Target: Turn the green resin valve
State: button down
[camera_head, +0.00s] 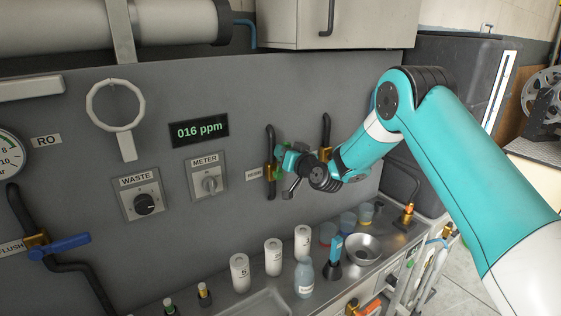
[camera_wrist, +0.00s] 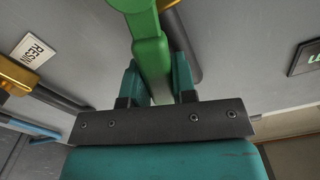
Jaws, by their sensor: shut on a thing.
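The green resin valve handle (camera_wrist: 150,50) runs down the middle of the wrist view, between the two teal fingers of my gripper (camera_wrist: 157,85). The fingers are closed on the handle. In the head view my gripper (camera_head: 288,163) is at the grey panel, just right of the resin label (camera_head: 254,174). Only a little green of the valve (camera_head: 272,172) shows there, by a dark vertical pipe. My gripper and wrist partly hide it.
A second dark pipe (camera_head: 326,132) stands right behind my wrist. Below, the metal counter holds white canisters (camera_head: 273,256), a bottle (camera_head: 304,278), a blue torch-like item (camera_head: 333,258) and a metal bowl (camera_head: 362,249).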

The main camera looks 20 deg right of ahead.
jog(key=w+d+f+m+b, duration=0.1)
jog(key=d+f+m+b, duration=0.4)
jog(key=m, duration=0.9)
jog(key=shift+w+f+m+b, duration=0.35)
jog(key=shift+f+b, duration=0.75)
jog(key=shift+b, duration=0.8)
jog(key=c, duration=0.9)
grip_release()
jog(key=shift+s, duration=0.1)
